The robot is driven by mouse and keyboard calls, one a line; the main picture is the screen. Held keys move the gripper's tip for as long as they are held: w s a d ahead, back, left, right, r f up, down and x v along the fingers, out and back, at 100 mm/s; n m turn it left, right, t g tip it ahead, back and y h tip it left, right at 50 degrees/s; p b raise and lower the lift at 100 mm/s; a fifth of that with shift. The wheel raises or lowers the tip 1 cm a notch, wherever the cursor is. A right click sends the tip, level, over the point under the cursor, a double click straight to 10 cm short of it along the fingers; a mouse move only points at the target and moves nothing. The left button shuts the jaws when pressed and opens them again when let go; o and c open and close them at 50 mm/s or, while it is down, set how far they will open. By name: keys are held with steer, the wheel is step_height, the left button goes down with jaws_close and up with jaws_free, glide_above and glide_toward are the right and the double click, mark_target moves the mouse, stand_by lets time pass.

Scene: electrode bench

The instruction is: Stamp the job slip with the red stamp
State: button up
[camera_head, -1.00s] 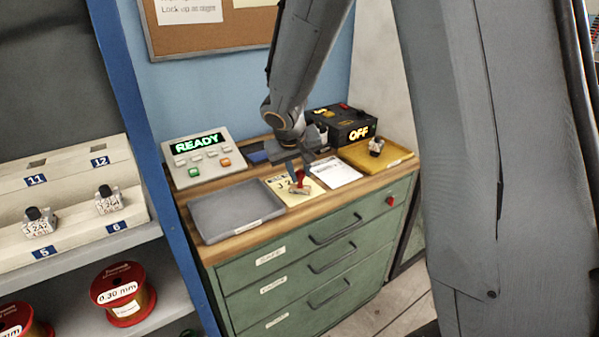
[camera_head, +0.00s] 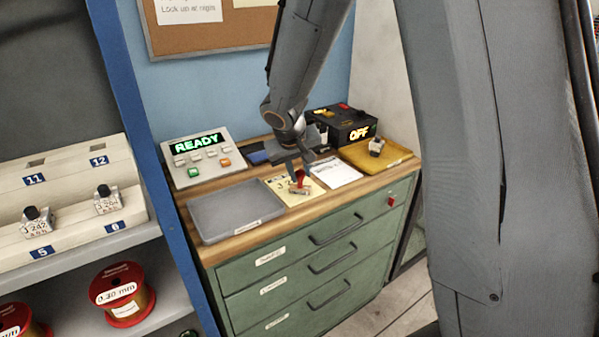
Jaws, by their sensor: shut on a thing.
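The red stamp (camera_head: 300,177) is a small red-handled stamp with a pale base, over the yellow job slip. My gripper (camera_head: 300,168) is shut on its handle from above. The job slip (camera_head: 311,188) is a yellow paper with dark print, lying on the wooden top of the green drawer cabinet. The stamp and gripper cover part of it. The stamp's base is at or just above the paper; I cannot tell whether it touches.
A grey tray (camera_head: 212,219) lies left of the slip, a white sheet (camera_head: 340,177) right of it. A yellow tray (camera_head: 400,153) holds a small part. Behind stand a READY panel (camera_head: 182,178) and a black box showing OFF (camera_head: 334,136). A shelf (camera_head: 70,255) is at left.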

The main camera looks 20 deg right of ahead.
steer(key=shift+s+f, duration=0.1)
stand_by(0.3)
steer(key=shift+r+p, duration=2.6)
steer(key=shift+r, duration=0.95)
